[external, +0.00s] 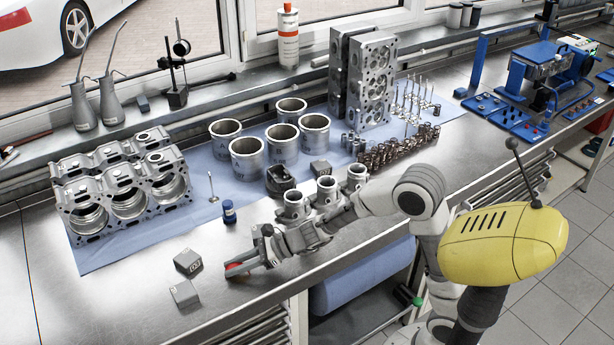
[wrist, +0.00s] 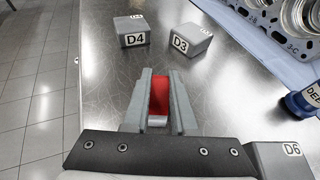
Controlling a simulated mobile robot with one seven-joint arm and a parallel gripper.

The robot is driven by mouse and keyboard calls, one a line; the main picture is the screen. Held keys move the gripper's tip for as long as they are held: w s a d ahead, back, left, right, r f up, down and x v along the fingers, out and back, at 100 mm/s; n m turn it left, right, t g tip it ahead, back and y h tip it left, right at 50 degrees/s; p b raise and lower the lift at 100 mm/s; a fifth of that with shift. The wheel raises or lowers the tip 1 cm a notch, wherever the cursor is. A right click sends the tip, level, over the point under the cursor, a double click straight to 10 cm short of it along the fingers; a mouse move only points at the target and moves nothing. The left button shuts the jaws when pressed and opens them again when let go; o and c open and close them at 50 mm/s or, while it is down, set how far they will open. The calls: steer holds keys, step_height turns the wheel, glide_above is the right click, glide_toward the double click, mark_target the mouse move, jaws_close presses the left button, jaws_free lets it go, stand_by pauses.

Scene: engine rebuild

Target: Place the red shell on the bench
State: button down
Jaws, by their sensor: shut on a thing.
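The red shell (wrist: 159,96) is between the two fingers of my gripper (wrist: 160,98) in the wrist view. My gripper is shut on it. In the external view the red shell (external: 238,268) shows as a small red piece at the fingertips of my gripper (external: 240,267), low over the front part of the metal bench (external: 130,305). I cannot tell whether the shell touches the bench top. Most of the shell is hidden by the fingers.
Grey blocks D3 (wrist: 192,41) and D4 (wrist: 132,31) lie ahead of the fingers. Block D6 (wrist: 285,158) is close at the right. The bench's front left is clear.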

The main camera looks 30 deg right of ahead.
steer(key=shift+f, duration=0.25)
steer(key=c, duration=0.7)
jaws_free()
steer(key=shift+r, duration=0.1)
steer(key=shift+r, duration=0.1)
